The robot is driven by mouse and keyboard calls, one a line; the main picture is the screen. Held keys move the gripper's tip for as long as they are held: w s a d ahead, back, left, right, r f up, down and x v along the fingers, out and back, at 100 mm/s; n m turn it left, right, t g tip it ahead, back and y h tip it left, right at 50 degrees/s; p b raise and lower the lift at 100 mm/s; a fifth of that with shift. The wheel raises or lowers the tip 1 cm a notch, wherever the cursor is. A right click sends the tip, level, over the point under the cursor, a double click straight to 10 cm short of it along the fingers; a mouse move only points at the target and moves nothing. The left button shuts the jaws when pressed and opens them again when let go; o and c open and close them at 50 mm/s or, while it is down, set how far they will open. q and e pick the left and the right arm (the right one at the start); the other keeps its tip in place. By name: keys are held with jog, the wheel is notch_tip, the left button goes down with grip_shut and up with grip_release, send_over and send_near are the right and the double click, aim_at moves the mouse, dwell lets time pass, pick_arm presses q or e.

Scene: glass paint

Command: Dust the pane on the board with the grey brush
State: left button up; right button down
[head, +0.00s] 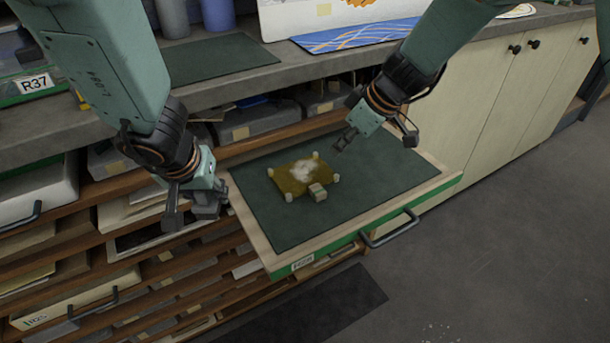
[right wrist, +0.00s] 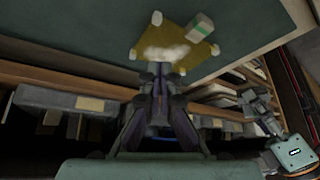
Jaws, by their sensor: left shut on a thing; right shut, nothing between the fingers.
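The amber pane (head: 288,183) lies on the dark green board (head: 265,215) of the pulled-out drawer, with pale pegs at its corners. White dust (head: 304,170) covers its middle; the dust also shows in the right wrist view (right wrist: 167,52). A small pale block (head: 317,192) sits at the pane's front edge. My left gripper (head: 192,212) is left of the drawer, shut on a grey thing that looks like the grey brush, mostly hidden by the fingers. My right gripper (head: 342,142) is shut and empty, beyond the pane's far right corner.
The worktop (head: 262,78) behind carries a dark mat (head: 220,57) and a blue patterned sheet (head: 350,36). Open shelves (head: 150,265) with boxes lie below and left. A drawer handle (head: 390,232) sticks out in front. The board's right part is clear.

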jog(key=v, duration=1.2)
